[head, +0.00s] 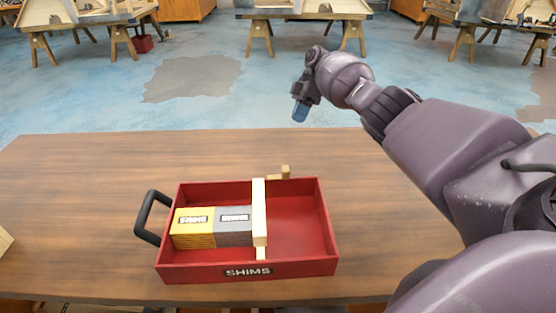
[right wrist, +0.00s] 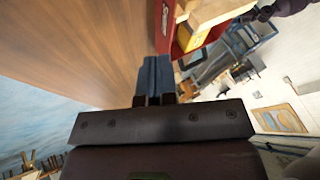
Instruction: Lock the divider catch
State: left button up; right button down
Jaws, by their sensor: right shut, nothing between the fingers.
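The divider (head: 259,212) is a pale wooden bar standing across the red shim tray (head: 325,262), from its back wall toward its front. A small wooden piece with an upright stub (head: 286,171) sits at the back rim, right of the divider's far end. It looks like the catch, but its exact position is hard to tell. My right gripper (head: 301,108) is raised beyond the table's far edge, apart from the tray. In the right wrist view its blue fingers (right wrist: 158,78) are together and empty, with part of the tray and pale wood beyond. My left gripper is out of view.
Yellow shims (head: 193,228) and grey shims (head: 233,226) fill the tray's left compartment; the right compartment is empty. A black handle (head: 146,218) sticks out at the tray's left. The brown table (head: 75,205) is largely clear around it. Other workbenches stand far behind.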

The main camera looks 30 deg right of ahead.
jog(key=s+p+x, duration=0.2)
jog(key=p+x, duration=0.3)
jog(key=x, duration=0.8)
jog(key=shift+a+r, duration=0.2)
jog(key=shift+r, duration=0.1)
dwell(0.6)
jog(key=shift+s, duration=0.1)
